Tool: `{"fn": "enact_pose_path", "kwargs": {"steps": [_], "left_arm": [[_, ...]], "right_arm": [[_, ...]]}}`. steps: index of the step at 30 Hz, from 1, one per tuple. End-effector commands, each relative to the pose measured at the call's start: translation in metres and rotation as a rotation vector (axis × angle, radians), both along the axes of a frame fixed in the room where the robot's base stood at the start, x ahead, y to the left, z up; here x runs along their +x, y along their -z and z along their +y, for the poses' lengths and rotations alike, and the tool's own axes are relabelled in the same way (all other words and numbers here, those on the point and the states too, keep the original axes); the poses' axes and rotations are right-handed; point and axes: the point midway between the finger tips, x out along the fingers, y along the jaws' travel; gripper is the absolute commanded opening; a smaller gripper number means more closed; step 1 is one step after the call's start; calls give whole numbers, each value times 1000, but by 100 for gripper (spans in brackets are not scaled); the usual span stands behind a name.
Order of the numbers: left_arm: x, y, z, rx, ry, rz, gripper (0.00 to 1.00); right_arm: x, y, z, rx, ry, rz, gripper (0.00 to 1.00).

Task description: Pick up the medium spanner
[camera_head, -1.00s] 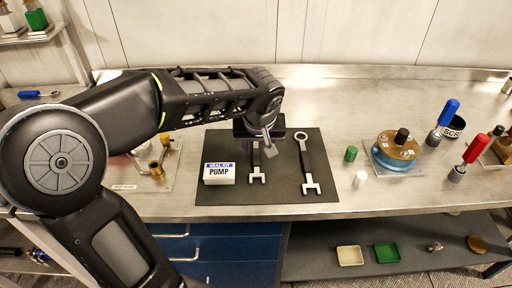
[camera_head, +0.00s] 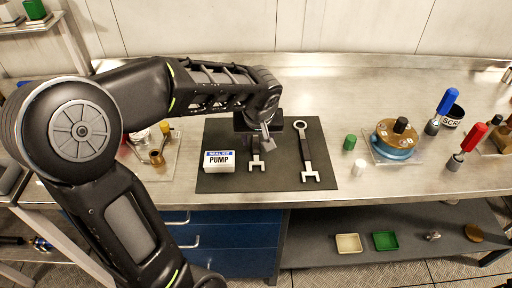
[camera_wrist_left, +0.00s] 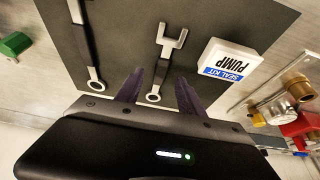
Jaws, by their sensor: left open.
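Two grey spanners with dark handles lie on the black mat (camera_head: 285,178). The shorter one (camera_head: 256,164), partly hidden by my arm in the head view, lies beside the white seal kit box. The longer one (camera_head: 307,155) lies to its right. Which is the medium one I cannot tell for sure by size alone. My left gripper (camera_head: 262,140) is over the shorter spanner. In the left wrist view the open fingers (camera_wrist_left: 160,78) stand on either side of the shorter spanner's handle (camera_wrist_left: 161,68), near its ring end, with nothing gripped. My right gripper is not in view.
The seal kit box (camera_head: 219,161) sits left of the shorter spanner. Green (camera_head: 350,142) and white (camera_head: 358,167) small parts and a blue-and-brown pump (camera_head: 396,140) stand to the right. Brass fittings (camera_head: 156,157) stand to the left. The bench behind the mat is clear.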

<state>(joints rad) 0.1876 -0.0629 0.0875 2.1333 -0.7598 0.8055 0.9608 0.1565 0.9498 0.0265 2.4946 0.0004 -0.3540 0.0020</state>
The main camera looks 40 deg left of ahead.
Motion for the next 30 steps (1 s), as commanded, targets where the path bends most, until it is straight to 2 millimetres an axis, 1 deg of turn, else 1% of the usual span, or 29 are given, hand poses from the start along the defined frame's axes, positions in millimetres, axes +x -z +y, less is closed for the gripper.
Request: {"fn": "enact_pose_path", "kwargs": {"steps": [5, 6, 9, 11, 29, 30], "left_arm": [[5, 19, 8, -1, -2, 7, 45], [7, 26, 10, -1, -1, 6, 45], [11, 38, 13, -1, -1, 4, 45], [13, 42, 13, 0, 0, 2, 45], [13, 44, 14, -1, 0, 1, 45], [13, 44, 14, -1, 0, 1, 44]], "right_arm": [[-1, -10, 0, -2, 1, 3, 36], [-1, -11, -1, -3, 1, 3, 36], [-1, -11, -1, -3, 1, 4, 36], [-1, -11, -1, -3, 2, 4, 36], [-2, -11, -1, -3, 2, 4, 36], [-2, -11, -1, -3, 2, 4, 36]]}}
